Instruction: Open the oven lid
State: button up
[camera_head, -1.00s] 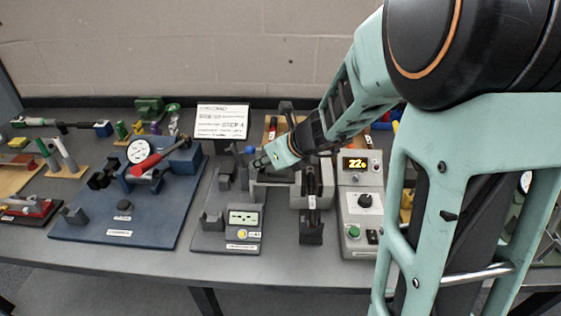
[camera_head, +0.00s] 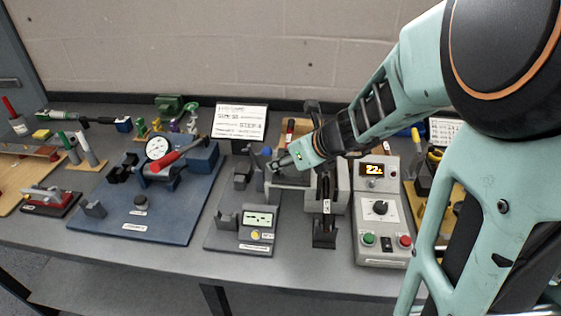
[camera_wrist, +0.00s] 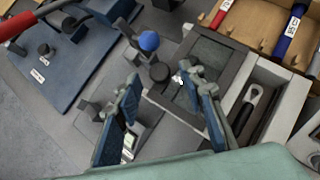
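The likely oven is a grey box (camera_head: 343,197) right of the middle of the bench in the head view. In the wrist view a flat grey-framed panel with a dark middle (camera_wrist: 216,58), perhaps its lid, lies level beside an open grey trough (camera_wrist: 285,88). A dark round knob (camera_wrist: 159,72) is at the panel's left edge. My gripper (camera_wrist: 165,108) is open, its two blue-padded fingers apart with nothing held between them. The right finger overlaps the panel in the picture; contact cannot be told. In the head view my gripper (camera_head: 274,165) is beside the box's left end, fingertips small.
A blue ball (camera_wrist: 148,41) stands close to the fingers. A controller (camera_head: 381,225) with a lit display is right of the box. A grey fixture with a meter (camera_head: 257,222) is in front left. A blue baseplate (camera_head: 165,222) lies farther left; a sign (camera_head: 240,121) stands behind.

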jog(key=shift+v, duration=2.5)
jog(key=shift+w+a, duration=0.1)
